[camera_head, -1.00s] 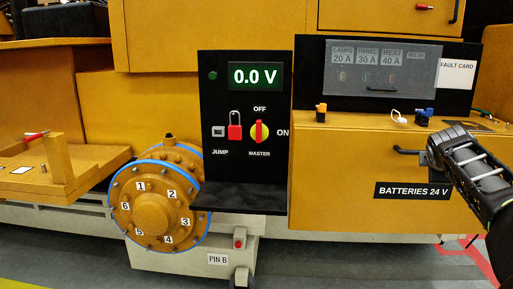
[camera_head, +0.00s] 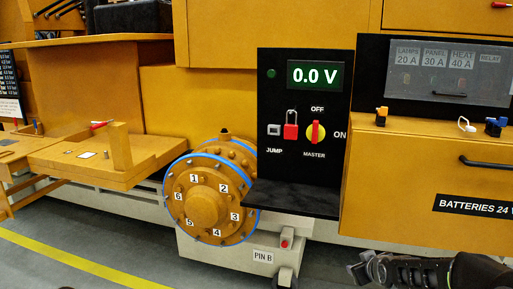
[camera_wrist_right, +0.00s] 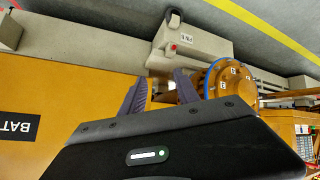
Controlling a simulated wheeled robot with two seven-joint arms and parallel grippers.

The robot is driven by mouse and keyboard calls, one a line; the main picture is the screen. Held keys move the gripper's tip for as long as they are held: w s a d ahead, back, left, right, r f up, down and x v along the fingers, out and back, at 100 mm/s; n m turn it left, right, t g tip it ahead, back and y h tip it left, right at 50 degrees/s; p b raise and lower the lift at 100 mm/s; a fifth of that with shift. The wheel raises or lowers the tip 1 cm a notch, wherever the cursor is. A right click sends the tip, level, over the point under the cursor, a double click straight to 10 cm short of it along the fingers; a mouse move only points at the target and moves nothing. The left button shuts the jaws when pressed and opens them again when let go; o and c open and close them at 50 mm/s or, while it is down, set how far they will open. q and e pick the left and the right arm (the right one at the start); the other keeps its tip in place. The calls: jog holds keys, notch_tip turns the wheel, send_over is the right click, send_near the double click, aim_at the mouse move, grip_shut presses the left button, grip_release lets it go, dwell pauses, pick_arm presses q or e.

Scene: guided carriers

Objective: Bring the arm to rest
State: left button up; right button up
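My right arm comes in at the lower right of the head view. Its gripper (camera_head: 366,268) is low, in front of and below the yellow battery box (camera_head: 400,190), and apart from it. In the right wrist view the two dark fingers (camera_wrist_right: 160,92) stand apart with nothing between them. The black handle (camera_head: 487,162) on the battery box is free of the gripper. My left arm and gripper do not show.
A black panel (camera_head: 276,92) carries a 0.0 V display (camera_head: 315,74), a red padlock (camera_head: 291,128) and a red-and-yellow master switch (camera_head: 316,132). A numbered round flange (camera_head: 207,205) sits below left. A yellow floor line (camera_head: 85,265) crosses open grey floor at left.

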jog(key=s+a+f+m+g+y, duration=0.1)
jog(key=s+a+f+m+g, duration=0.1)
jog(key=s+a+f, duration=0.7)
jog(key=s+a+f+m+g+y, duration=0.2)
jog(key=s+a+f, duration=0.4)
jog(key=f, duration=0.6)
jog(key=s+a+f+g+y, duration=0.1)
jog(key=s+a+f, duration=0.4)
jog(key=s, duration=0.7)
jog(key=s+a+f+m+g, duration=0.1)
jog(key=s+a+f+g, duration=0.3)
jog(key=s, duration=0.7)
jog(key=shift+s+a+f+y, duration=0.4)
jog(key=shift+a+f, duration=0.1)
jog(key=shift+a, duration=0.35)
